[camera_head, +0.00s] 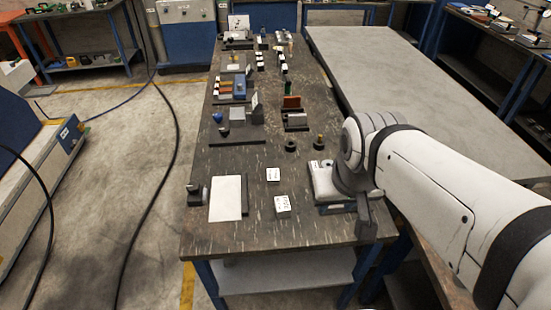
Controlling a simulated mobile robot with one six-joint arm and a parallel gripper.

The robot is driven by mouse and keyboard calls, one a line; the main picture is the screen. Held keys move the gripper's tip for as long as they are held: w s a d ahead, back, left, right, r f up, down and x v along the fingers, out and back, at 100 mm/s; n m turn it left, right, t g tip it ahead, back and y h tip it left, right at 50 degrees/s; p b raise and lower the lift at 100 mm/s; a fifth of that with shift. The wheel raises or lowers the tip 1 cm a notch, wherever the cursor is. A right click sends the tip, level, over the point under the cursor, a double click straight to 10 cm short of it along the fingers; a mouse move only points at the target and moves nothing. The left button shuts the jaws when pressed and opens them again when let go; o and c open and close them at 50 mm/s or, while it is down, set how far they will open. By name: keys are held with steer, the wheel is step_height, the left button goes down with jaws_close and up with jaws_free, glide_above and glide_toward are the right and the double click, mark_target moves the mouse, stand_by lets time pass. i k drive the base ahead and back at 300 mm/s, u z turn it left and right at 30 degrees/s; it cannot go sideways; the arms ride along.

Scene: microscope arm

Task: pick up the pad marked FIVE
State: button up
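Two small white pads with dark markings lie on the dark worktable (225,155). One pad (273,174) is near the middle, and a larger-looking pad (282,203) is closer to the front edge. The markings are too small to read, so I cannot tell which one says FIVE. My gripper (366,222) points down at the front right corner of the table, to the right of both pads and apart from them. Its fingers are seen edge-on and partly merge with the dark background, so its opening is unclear.
A white block-like device (323,180) stands just left of my gripper. Dark rings and several fixtures stand further back. A grey table (400,80) is at the right.

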mark_target(281, 204)
steer(key=z, duration=1.35)
steer(key=k, duration=0.8)
steer(key=u, duration=0.75)
steer(key=i, duration=0.95)
steer(key=u, duration=0.05)
